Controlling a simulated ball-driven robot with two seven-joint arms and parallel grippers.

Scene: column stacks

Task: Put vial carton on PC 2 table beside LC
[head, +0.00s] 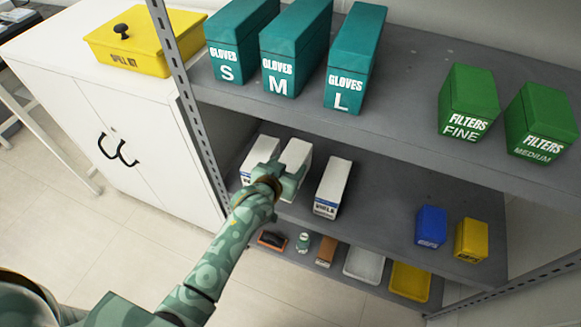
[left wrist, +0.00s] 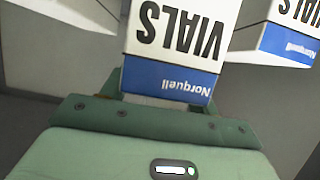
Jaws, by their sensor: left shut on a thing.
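Three white vial cartons with a blue band stand on the middle shelf in the head view: a left one (head: 261,148), a middle one (head: 298,152) and a right one (head: 333,185). My left gripper (head: 284,184) is at the front of the middle carton and covers its lower front. In the left wrist view the gripper (left wrist: 165,98) is shut on this carton (left wrist: 175,35), labelled VIALS and Norquell. The right carton (left wrist: 290,35) shows beside it, apart. I cannot tell whether the held carton is off the shelf. No label marks PC 2 table or LC. My right gripper is not in view.
Teal glove boxes (head: 296,45) and green filter boxes (head: 468,103) stand on the top shelf (head: 400,108). Blue (head: 431,227) and yellow (head: 471,240) boxes are right on the middle shelf. Trays (head: 364,265) lie below. A metal post (head: 178,75) and white cabinet (head: 110,110) are left.

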